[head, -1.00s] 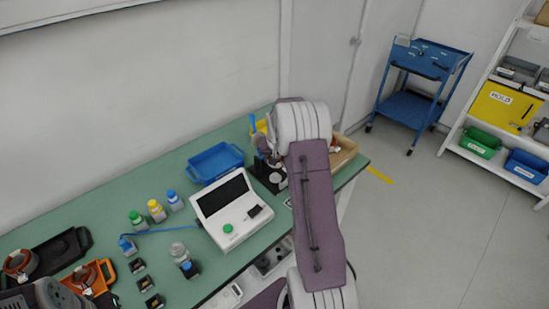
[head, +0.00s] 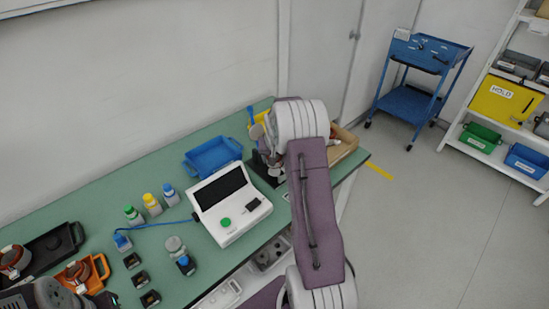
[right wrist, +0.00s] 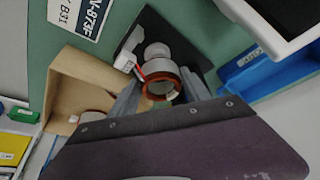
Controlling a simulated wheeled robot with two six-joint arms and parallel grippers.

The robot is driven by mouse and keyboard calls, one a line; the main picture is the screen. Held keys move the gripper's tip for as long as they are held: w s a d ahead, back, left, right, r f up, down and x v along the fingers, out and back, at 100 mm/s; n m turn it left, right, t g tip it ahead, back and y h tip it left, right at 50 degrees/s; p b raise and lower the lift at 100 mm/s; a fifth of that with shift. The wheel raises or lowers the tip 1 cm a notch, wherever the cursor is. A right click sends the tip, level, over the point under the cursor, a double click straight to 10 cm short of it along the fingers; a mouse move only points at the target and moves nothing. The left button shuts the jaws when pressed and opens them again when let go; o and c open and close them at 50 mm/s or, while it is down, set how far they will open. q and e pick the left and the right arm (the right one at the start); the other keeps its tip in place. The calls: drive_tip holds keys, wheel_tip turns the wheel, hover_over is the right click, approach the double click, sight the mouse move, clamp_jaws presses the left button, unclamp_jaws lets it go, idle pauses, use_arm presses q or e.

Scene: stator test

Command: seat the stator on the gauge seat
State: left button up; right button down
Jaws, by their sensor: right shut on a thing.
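In the right wrist view the stator (right wrist: 160,88), a pale ring with copper-orange windings, is between the fingers of my right gripper (right wrist: 158,97), which is shut on it. The gauge stand, with a black base (right wrist: 185,38) and a pale round post (right wrist: 157,52), is just beyond the stator. I cannot tell whether the stator touches the seat. In the head view my right arm mostly hides the gauge stand (head: 270,172) and the held stator. My left arm shows at the bottom left, with its fingers unclear.
A white console (head: 230,203) and a blue tray (head: 212,157) stand left of the gauge. Coloured bottles (head: 152,204) and an orange tray (head: 100,268) with a stator are farther left.

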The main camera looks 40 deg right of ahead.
drive_tip(key=shift+f+b, duration=0.8)
drive_tip(key=shift+f, duration=0.4)
drive_tip(key=shift+f, duration=0.1)
drive_tip(key=shift+f+b, duration=0.35)
drive_tip(key=shift+f, duration=0.1)
drive_tip(key=shift+c, duration=2.1)
unclamp_jaws()
drive_tip(key=v, duration=0.9)
